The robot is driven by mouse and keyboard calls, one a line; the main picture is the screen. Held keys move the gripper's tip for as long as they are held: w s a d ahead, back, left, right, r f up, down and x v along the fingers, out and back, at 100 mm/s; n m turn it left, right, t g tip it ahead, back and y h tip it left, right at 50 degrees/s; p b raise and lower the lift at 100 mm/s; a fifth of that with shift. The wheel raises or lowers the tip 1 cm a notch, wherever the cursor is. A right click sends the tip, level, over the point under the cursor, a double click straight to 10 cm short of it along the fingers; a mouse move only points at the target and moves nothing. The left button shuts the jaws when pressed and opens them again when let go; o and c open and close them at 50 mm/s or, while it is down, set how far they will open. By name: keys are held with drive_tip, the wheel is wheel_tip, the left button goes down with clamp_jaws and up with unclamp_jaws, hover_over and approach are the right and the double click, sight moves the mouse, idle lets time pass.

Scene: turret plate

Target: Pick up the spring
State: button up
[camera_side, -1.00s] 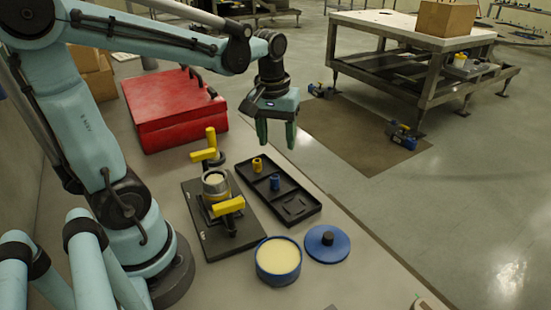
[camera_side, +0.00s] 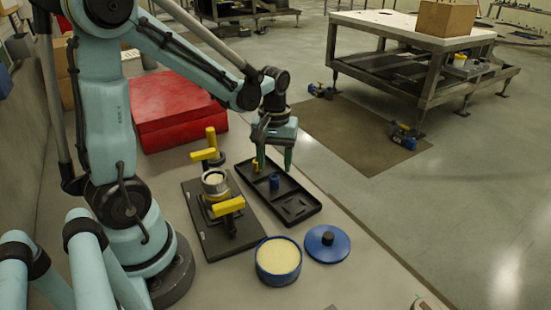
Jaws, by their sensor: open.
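I cannot tell for certain which part is the spring. Two small parts stand in the black tray (camera_side: 307,197): a blue one (camera_side: 274,182) near its middle and a yellow one (camera_side: 254,168) towards its far end. My gripper (camera_side: 275,169) points down over the tray with its fingers apart and empty. In the picture its fingertips are just above and to either side of the blue part. The left finger partly covers the yellow part. I cannot tell the exact height of the tips above the tray.
Left of the tray stands a dark plate (camera_side: 212,240) with a round metal-and-yellow fixture (camera_side: 215,185) and yellow-handled clamps (camera_side: 229,206). A blue-rimmed tub (camera_side: 278,276) and a blue lid (camera_side: 327,256) lie in front. A red toolbox (camera_side: 178,115) stands behind.

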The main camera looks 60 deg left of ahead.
sight(275, 176)
drive_tip(key=shift+s+d+f, duration=0.15)
drive_tip(key=shift+f, duration=2.35)
clamp_jaws()
